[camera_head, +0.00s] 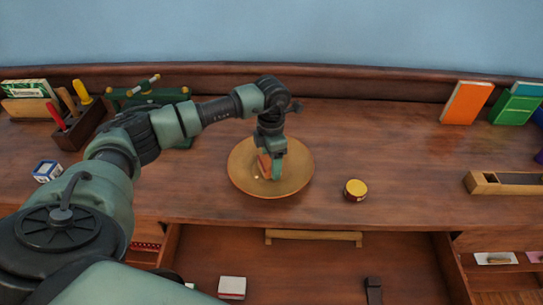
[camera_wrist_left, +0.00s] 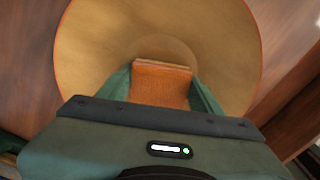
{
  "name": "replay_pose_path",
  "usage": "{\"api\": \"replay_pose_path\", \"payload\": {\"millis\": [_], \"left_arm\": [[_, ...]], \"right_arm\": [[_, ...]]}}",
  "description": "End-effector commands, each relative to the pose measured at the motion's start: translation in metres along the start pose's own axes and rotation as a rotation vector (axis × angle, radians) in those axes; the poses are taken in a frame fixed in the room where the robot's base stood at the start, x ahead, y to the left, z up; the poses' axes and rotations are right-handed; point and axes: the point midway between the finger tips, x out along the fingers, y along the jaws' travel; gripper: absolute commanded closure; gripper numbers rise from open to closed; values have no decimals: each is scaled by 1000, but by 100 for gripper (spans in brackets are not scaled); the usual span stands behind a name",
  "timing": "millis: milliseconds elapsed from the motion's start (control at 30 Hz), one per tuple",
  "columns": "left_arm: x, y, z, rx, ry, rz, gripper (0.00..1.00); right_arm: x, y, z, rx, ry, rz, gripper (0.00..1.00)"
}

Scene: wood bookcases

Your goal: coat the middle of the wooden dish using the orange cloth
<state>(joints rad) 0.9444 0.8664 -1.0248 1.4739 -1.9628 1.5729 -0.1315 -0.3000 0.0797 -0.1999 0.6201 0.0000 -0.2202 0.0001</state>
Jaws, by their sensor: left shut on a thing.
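The round wooden dish (camera_head: 298,178) lies on the desk top near the middle of the head view. It also fills much of the left wrist view (camera_wrist_left: 90,50). My left gripper (camera_head: 270,174) points down over the middle of the dish. It is shut on the orange cloth (camera_wrist_left: 162,85), a small folded piece held between the two fingers. In the head view the cloth (camera_head: 262,163) shows only in part beside the fingers. It is low over the dish; I cannot tell for sure whether it touches. My right gripper is not in view.
A small yellow-lidded tin (camera_head: 356,189) stands right of the dish. A wooden tool box (camera_head: 78,125) and a blue-white box (camera_head: 46,171) are at left. An open drawer (camera_head: 310,265) lies in front.

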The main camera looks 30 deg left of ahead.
Motion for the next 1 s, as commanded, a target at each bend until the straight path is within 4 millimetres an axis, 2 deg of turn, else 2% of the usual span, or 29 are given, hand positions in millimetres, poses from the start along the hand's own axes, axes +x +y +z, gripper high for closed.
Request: {"api": "replay_pose_path", "payload": {"millis": [200,567,1000], "left_arm": [[-1,-14,-6,-1,1,1,68],[-1,-16,-7,-1,0,0,68],[-40,-15,-6,0,0,0,68]], "right_arm": [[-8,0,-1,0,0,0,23],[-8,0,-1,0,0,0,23],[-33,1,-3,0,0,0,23]]}}
